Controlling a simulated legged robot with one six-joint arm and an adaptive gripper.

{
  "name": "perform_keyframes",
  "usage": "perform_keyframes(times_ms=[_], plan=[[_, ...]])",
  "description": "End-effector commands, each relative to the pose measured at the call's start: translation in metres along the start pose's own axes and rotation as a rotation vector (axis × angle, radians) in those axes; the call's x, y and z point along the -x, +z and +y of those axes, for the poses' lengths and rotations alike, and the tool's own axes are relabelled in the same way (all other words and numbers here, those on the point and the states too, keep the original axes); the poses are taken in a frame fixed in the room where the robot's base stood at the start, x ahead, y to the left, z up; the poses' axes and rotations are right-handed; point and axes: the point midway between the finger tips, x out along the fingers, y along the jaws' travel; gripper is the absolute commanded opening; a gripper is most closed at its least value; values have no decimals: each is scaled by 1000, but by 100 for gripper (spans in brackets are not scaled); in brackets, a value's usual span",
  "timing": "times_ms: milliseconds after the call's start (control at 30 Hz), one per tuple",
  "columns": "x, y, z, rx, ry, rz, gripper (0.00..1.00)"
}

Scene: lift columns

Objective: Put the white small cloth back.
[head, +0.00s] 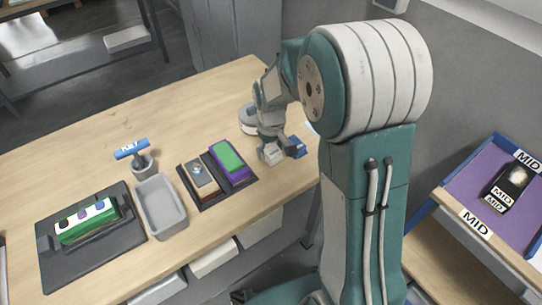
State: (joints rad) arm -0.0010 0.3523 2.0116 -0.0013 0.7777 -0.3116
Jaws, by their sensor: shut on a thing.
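My gripper (274,151) is low over the right end of the wooden table, to the right of the tray with the green and purple block. It is shut on a small pale thing (271,155), which looks like the white small cloth; the jaws and my arm hide most of it, and its outline is too small to be sure. A small dark blue object (297,148) is right beside the gripper; I cannot tell if they touch. A sliver of something white and blue (311,128) shows behind it, mostly hidden by my arm.
On the table (90,160) are a dark tray with a green block (87,226), a grey bin (160,207), a cup with a blue-tagged "KEY" item (132,149), and a tray with a green and purple block (230,160). A purple-lined "MID" shelf (490,190) stands right.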

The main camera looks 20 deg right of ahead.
Motion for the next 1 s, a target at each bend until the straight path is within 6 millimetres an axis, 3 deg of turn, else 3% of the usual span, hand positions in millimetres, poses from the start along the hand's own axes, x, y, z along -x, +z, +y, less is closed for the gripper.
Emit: perform_keyframes(times_ms=[167,500,533,600,1000], plan=[[-28,1,0,0,-1,-4,25],[-32,1,0,0,-1,-2,25],[-32,1,0,0,-1,-2,79],[-31,1,0,0,-1,-2,100],[-31,1,0,1,-1,-2,100]])
